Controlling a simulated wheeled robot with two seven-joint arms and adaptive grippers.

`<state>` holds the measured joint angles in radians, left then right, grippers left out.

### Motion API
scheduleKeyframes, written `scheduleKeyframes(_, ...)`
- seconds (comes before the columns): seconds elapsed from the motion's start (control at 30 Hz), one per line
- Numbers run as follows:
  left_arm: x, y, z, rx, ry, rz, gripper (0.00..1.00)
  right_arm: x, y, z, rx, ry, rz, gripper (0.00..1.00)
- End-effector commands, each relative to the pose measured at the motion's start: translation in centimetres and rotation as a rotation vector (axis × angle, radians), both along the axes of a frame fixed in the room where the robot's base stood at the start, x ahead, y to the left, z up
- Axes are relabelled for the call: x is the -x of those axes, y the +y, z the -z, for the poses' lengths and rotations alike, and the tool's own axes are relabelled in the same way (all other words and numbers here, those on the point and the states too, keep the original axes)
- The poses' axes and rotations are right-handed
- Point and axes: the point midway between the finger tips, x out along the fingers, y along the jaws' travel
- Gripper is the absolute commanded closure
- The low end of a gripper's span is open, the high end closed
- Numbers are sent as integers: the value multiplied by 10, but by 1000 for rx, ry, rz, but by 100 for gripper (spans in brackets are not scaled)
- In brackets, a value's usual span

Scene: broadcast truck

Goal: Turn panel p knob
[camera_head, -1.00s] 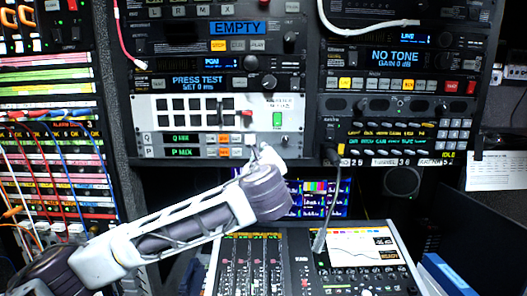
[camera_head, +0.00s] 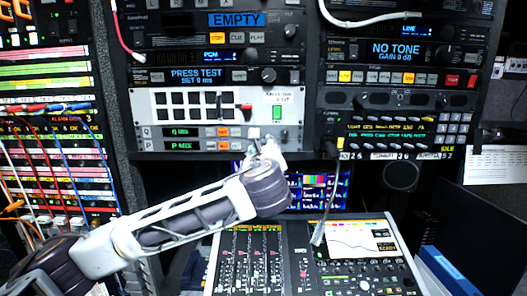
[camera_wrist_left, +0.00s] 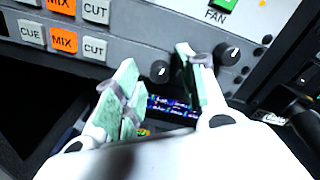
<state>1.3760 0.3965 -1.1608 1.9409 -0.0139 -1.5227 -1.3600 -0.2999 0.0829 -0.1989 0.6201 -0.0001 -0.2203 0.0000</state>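The grey panel has a Q row above a P row; the P row shows a P MIX display (camera_head: 181,146) and CUE, MIX and CUT buttons. In the left wrist view, a dark knob (camera_wrist_left: 160,70) lies roughly in line with the lower button row. A second dark knob (camera_wrist_left: 228,53) sits to its right, under the FAN label. My left gripper (camera_wrist_left: 156,60) is open, its green-padded fingertips on either side of the left knob in the picture; contact cannot be told. In the head view my left gripper (camera_head: 264,146) covers the P row's right end. My right gripper is not in view.
Below are a monitor (camera_head: 318,190) and a mixing console (camera_head: 258,245). A cable (camera_head: 331,200) hangs right of my gripper. Patch cables (camera_head: 80,165) are at left.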

Motion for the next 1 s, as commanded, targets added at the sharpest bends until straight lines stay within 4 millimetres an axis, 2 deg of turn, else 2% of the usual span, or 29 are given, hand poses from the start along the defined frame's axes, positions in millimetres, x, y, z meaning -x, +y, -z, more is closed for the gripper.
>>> scheduleKeyframes(0.27, 1, 0, -2, 1, -3, -1, 60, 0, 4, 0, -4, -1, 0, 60)
scheduleKeyframes(0.47, 10, 0, -2, 1, -3, -1, 60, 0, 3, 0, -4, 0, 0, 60)
scheduleKeyframes(0.67, 29, 0, -2, 2, -4, 1, 60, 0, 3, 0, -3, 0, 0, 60)
scheduleKeyframes(1.0, 76, -2, -3, 1, -3, 1, 60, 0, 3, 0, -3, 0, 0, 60)
